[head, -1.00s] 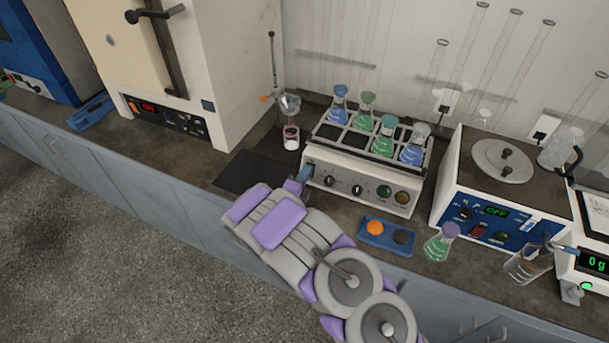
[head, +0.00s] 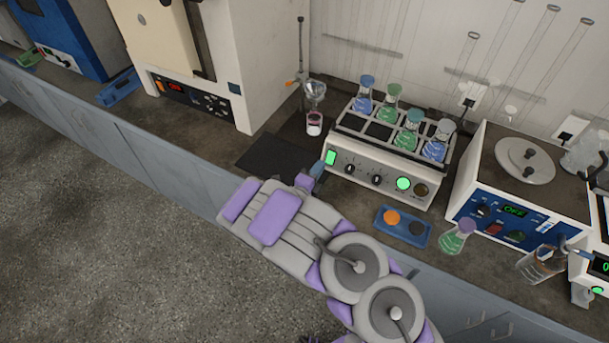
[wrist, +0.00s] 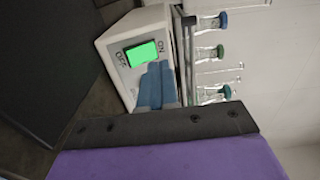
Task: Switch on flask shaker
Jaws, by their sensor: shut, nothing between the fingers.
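The flask shaker (head: 384,183) is a white box with a rack on top that holds several stoppered flasks of blue and green liquid. Its rocker switch (head: 331,158) at the left end of the front panel glows green, and a round green lamp (head: 403,184) on the panel is lit. In the wrist view the lit switch (wrist: 142,54) sits between the ON and OFF labels. My gripper (head: 317,168) is shut and empty, its blue fingertips (wrist: 156,84) just beside the switch at the shaker's front. I cannot tell whether they touch the panel.
A blue tray (head: 404,240) with an orange and a dark disc lies in front of the shaker. A flask of green liquid (head: 457,240) stands to its right, before a blue-fronted device (head: 515,220). A black mat (head: 272,158) lies to the left.

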